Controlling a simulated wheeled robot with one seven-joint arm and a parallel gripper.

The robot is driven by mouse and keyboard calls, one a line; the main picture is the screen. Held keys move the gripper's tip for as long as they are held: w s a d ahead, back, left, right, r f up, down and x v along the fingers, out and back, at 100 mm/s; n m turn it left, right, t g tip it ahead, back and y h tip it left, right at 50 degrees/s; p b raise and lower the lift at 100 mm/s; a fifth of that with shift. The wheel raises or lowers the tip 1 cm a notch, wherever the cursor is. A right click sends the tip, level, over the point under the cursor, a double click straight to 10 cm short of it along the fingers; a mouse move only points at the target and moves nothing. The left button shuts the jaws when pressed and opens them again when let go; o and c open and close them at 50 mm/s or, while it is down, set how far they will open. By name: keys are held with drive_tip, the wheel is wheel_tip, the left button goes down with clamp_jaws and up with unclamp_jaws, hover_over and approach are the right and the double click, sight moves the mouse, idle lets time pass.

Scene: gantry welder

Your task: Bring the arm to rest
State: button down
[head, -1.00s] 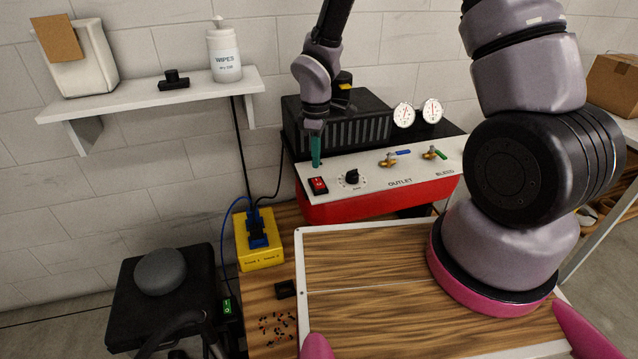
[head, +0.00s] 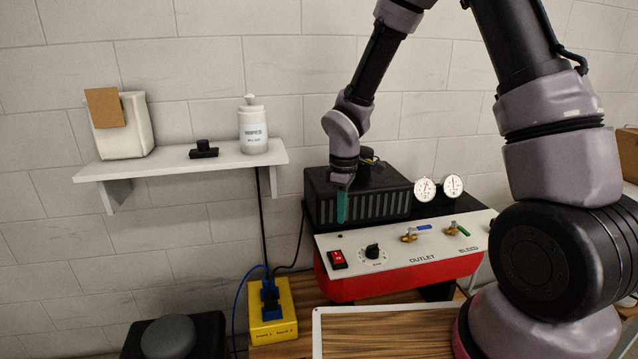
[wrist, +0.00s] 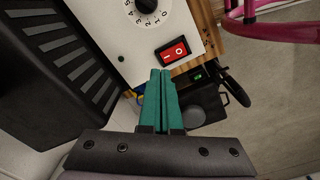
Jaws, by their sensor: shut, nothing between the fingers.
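My gripper (head: 342,207) has green fingers that are pressed together and empty. It hangs pointing down in front of the black ribbed box, above the white top of the red control unit (head: 400,283). In the wrist view my gripper (wrist: 161,75) shows its fingers side by side, with the red rocker switch (wrist: 174,52) just beyond the tips. The red switch also shows in the head view (head: 338,259), below and left of the fingertips. The fingers look apart from the panel.
A black ribbed box (head: 385,207) stands behind the panel. The black dial (head: 373,251), valves and two gauges (head: 424,190) are to the right. A yellow power box (head: 272,312) sits at left. A white shelf (head: 180,168) holds a wipes bottle (head: 253,128).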

drive_tip(key=s+d+r+m+t, duration=0.1)
drive_tip(key=d+r+m, duration=0.35)
drive_tip(key=r, duration=0.45)
drive_tip(key=s+d+r+m+t, duration=0.1)
drive_tip(key=d+r+m+t, duration=0.15)
drive_tip(key=d+r, duration=0.5)
drive_tip(key=s+d+r+m+t+y, duration=0.1)
drive_tip(key=s+d+r+m, duration=0.1)
drive_tip(key=s+r+m, duration=0.3)
drive_tip(key=s+d+r+m+t+y, duration=0.1)
drive_tip(key=s+d+r+m+t, duration=0.1)
drive_tip(key=s+r+m, duration=0.3)
drive_tip(key=s+d+r, duration=0.1)
drive_tip(key=s+r, duration=0.2)
drive_tip(key=r, duration=0.3)
drive_tip(key=shift+s+m, duration=0.25)
drive_tip(key=shift+m, duration=0.05)
